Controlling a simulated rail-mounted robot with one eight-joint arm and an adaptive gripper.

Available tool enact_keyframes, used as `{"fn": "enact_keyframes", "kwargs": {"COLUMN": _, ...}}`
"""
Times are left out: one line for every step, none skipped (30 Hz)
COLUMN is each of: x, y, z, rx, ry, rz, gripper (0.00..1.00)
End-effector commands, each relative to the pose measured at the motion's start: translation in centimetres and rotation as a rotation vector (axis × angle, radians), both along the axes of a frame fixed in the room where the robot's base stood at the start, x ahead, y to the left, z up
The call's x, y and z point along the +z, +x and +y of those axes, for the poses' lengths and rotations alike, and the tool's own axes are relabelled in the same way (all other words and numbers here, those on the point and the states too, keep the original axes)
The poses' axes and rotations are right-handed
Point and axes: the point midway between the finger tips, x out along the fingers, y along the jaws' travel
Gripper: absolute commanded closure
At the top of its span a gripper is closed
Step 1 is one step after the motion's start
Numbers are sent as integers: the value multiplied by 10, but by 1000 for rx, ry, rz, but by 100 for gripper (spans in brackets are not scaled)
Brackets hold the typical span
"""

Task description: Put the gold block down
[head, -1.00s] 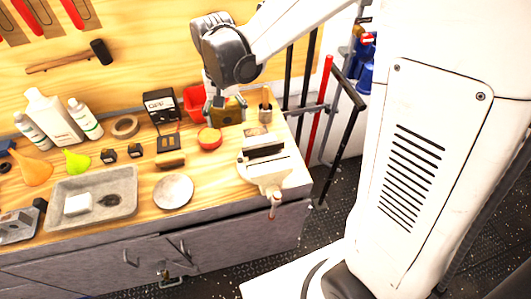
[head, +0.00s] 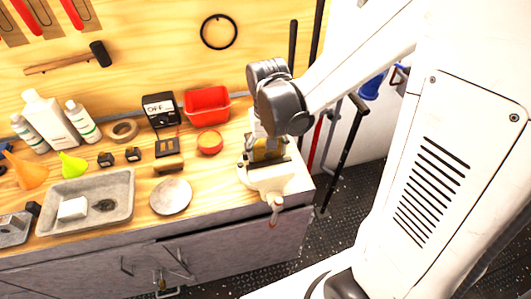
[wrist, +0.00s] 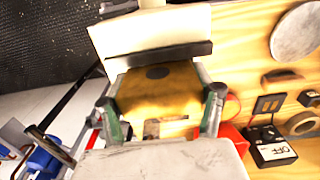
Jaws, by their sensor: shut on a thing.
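The gold block (wrist: 158,92) is brown-gold with a dark round spot on its face. My gripper (wrist: 160,108) is shut on it, one finger at each side. In the head view the gold block (head: 268,151) shows below my wrist, at the right end of the bench, just behind the jaws of a white vise (head: 268,177). In the wrist view the block's edge lies close to the vise's dark jaw (wrist: 160,56). I cannot tell whether they touch, or whether the block rests on anything; its underside is hidden.
A red bin (head: 207,106), an orange round container (head: 210,143), a switch box marked OFF (head: 160,110) and a round grey plate (head: 171,196) stand left of the vise. A grey tray (head: 125,210) lies farther left. Bars (head: 340,150) stand past the bench's right end.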

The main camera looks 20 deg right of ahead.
Motion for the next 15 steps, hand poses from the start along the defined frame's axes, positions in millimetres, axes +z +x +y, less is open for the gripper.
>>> {"fn": "enact_keyframes", "kwargs": {"x": -11, "y": 1, "z": 0, "rx": 0, "ry": 0, "rz": 0, "gripper": 85}}
{"fn": "enact_keyframes", "kwargs": {"x": -15, "y": 1, "z": 0, "rx": 0, "ry": 0, "rz": 0, "gripper": 85}}
{"fn": "enact_keyframes", "kwargs": {"x": -21, "y": 0, "z": 0, "rx": 0, "ry": 0, "rz": 0, "gripper": 85}}
{"fn": "enact_keyframes", "kwargs": {"x": -24, "y": 0, "z": 0, "rx": 0, "ry": 0, "rz": 0, "gripper": 85}}
{"fn": "enact_keyframes", "kwargs": {"x": -26, "y": 1, "z": 0, "rx": 0, "ry": 0, "rz": 0, "gripper": 85}}
{"fn": "enact_keyframes", "kwargs": {"x": -28, "y": 1, "z": 0, "rx": 0, "ry": 0, "rz": 0, "gripper": 85}}
{"fn": "enact_keyframes", "kwargs": {"x": -28, "y": 1, "z": 0, "rx": 0, "ry": 0, "rz": 0, "gripper": 85}}
{"fn": "enact_keyframes", "kwargs": {"x": -27, "y": 1, "z": 0, "rx": 0, "ry": 0, "rz": 0, "gripper": 85}}
{"fn": "enact_keyframes", "kwargs": {"x": -27, "y": 1, "z": 0, "rx": 0, "ry": 0, "rz": 0, "gripper": 85}}
{"fn": "enact_keyframes", "kwargs": {"x": -26, "y": 1, "z": 0, "rx": 0, "ry": 0, "rz": 0, "gripper": 85}}
{"fn": "enact_keyframes", "kwargs": {"x": -26, "y": 1, "z": 0, "rx": 0, "ry": 0, "rz": 0, "gripper": 85}}
{"fn": "enact_keyframes", "kwargs": {"x": -26, "y": 1, "z": 0, "rx": 0, "ry": 0, "rz": 0, "gripper": 85}}
{"fn": "enact_keyframes", "kwargs": {"x": -26, "y": 1, "z": 0, "rx": 0, "ry": 0, "rz": 0, "gripper": 85}}
{"fn": "enact_keyframes", "kwargs": {"x": -26, "y": 1, "z": 0, "rx": 0, "ry": 0, "rz": 0, "gripper": 85}}
{"fn": "enact_keyframes", "kwargs": {"x": -27, "y": 1, "z": 0, "rx": 0, "ry": 0, "rz": 0, "gripper": 85}}
